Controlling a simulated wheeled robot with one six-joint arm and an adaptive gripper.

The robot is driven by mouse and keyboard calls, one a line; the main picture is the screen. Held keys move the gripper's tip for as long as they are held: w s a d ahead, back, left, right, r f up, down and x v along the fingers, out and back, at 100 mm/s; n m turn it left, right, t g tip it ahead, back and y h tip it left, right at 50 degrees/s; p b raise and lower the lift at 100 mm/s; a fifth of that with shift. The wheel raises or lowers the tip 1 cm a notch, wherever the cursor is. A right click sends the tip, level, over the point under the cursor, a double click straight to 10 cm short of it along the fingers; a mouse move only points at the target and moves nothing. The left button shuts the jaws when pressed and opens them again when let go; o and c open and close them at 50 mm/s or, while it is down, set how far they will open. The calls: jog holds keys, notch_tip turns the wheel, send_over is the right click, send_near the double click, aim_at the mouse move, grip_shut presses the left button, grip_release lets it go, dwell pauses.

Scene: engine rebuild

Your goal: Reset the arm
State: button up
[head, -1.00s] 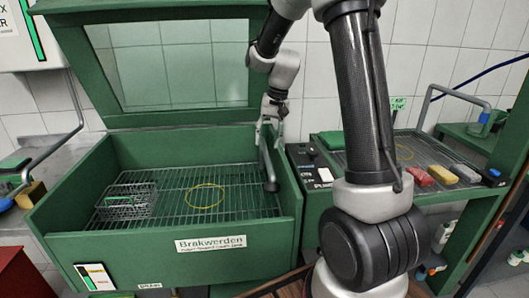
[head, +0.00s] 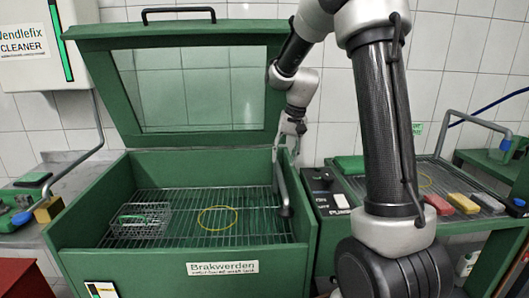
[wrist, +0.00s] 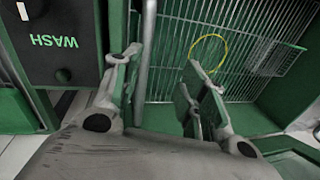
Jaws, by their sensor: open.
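My gripper (head: 290,140) hangs at the right inner side of the green wash cabinet (head: 75,212), in front of its raised lid. In the wrist view my gripper (wrist: 165,85) points down past the cabinet's right wall, its fingers spread apart with nothing between them. The glazed lid (head: 190,90) stands open. On the wire rack (head: 180,237) inside lie a small wire basket (head: 142,222) and a yellow ring (head: 218,218). The ring also shows in the wrist view (wrist: 209,37), beyond the right fingers.
A grey bent bar (head: 280,185) stands along the cabinet's right inside, close to my gripper. A control panel (head: 325,188) is just right of it. The right bench holds red (head: 437,204), yellow (head: 463,203) and grey (head: 487,202) blocks.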

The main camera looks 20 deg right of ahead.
jog(key=s+r+n+t, duration=0.1)
jog(key=s+r, duration=0.2)
jog(key=s, duration=0.6)
jog(key=s+r+n+t+h, duration=0.1)
jog(key=s+r+n, duration=0.1)
jog(key=s, duration=0.8)
jog(key=s+r+n+t+h, duration=0.1)
jog(key=s+r, duration=0.4)
jog(key=s, duration=0.5)
jog(key=shift+n, duration=0.5)
